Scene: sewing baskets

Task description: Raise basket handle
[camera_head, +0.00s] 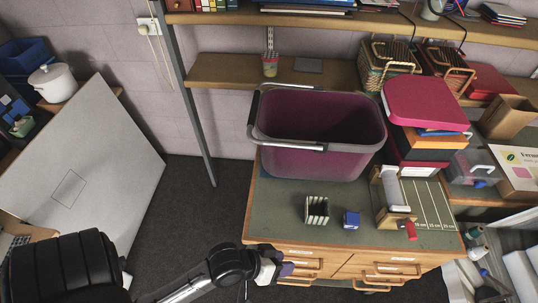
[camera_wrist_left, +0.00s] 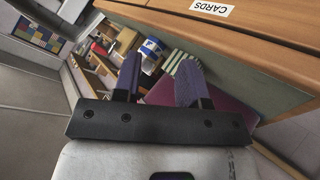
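A large purple basket (camera_head: 320,163) with a grey rim stands upright on the green-topped drawer table. A pale bar handle (camera_head: 290,143) lies low along the rim at its front left. A dark bar also shows at the rim's upper left; I cannot tell whether it belongs to the same handle. My left gripper (camera_head: 284,269) is low at the table's front, by the drawers and well apart from the basket. In the left wrist view its two fingers (camera_wrist_left: 160,82) are spread with nothing held. The purple patch behind them is probably part of the basket. My right gripper is not in view.
A pink-lidded stack (camera_head: 427,105) stands close at the right. A shelf (camera_head: 222,72) runs behind the basket.

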